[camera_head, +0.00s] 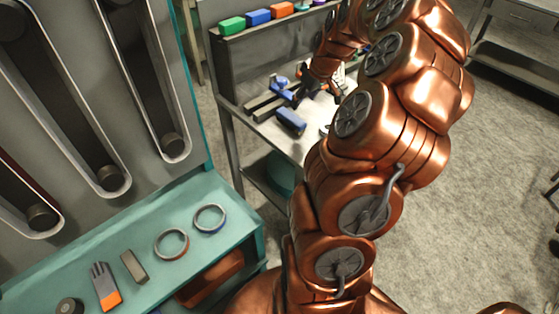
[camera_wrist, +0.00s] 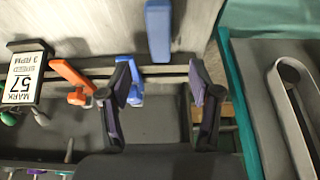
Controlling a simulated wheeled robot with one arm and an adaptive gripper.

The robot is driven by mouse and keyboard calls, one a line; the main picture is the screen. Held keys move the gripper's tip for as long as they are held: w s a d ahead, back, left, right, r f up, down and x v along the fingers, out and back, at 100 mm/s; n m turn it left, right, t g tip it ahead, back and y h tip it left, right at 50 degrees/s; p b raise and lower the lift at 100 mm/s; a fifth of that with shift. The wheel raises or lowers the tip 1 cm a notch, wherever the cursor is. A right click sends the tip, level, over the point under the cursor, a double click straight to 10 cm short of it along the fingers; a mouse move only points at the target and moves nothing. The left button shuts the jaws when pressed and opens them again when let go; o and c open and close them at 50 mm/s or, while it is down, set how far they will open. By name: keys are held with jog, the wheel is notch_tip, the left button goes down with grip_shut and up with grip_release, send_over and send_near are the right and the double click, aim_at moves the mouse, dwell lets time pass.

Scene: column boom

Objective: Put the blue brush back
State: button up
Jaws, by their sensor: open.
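An oblong blue thing with a dark side, which looks like the blue brush (camera_head: 291,121), lies on the grey bench top. A blue bar that appears to be the same brush (camera_wrist: 158,30) shows in the wrist view, beyond and apart from my fingertips. My gripper (camera_wrist: 160,88) is open, with its two dark fingers wide apart and nothing held between them. In the head view my gripper (camera_head: 308,88) hangs over the bench, partly hidden by my arm. A blue bracket-like piece (camera_wrist: 136,90) shows beside the left finger, at a dark rail.
An orange bracket-like piece (camera_wrist: 72,80) and a placard reading MARK 57 (camera_wrist: 22,75) are left of my gripper. Blocks, including a green one (camera_head: 231,25), stand on the bench's upper shelf. A teal bench (camera_head: 215,190) with a glove (camera_head: 104,285) and rings is at left.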

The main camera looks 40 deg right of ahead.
jog(key=s+a+r+n+g+y, duration=0.1)
jog(key=s+a+r, duration=0.1)
jog(key=a, duration=1.1)
jog(key=s+a+r+n+g, duration=0.1)
jog(key=s+a+r+g, duration=0.15)
jog(key=a, duration=1.05)
jog(key=s+a+g, duration=0.1)
jog(key=s+a, duration=0.2)
jog(key=s, duration=0.4)
jog(key=s+a+f+m, duration=0.1)
jog(key=s+a, duration=0.3)
jog(key=s, duration=0.2)
jog(key=s+a+f+g+h, duration=0.1)
jog(key=s+a, duration=0.3)
jog(key=s, duration=0.3)
jog(key=shift+s+a+m+g, duration=0.15)
jog(key=shift+s+m+g, duration=0.2)
jog(key=shift+m, duration=0.05)
jog(key=shift+c, duration=0.2)
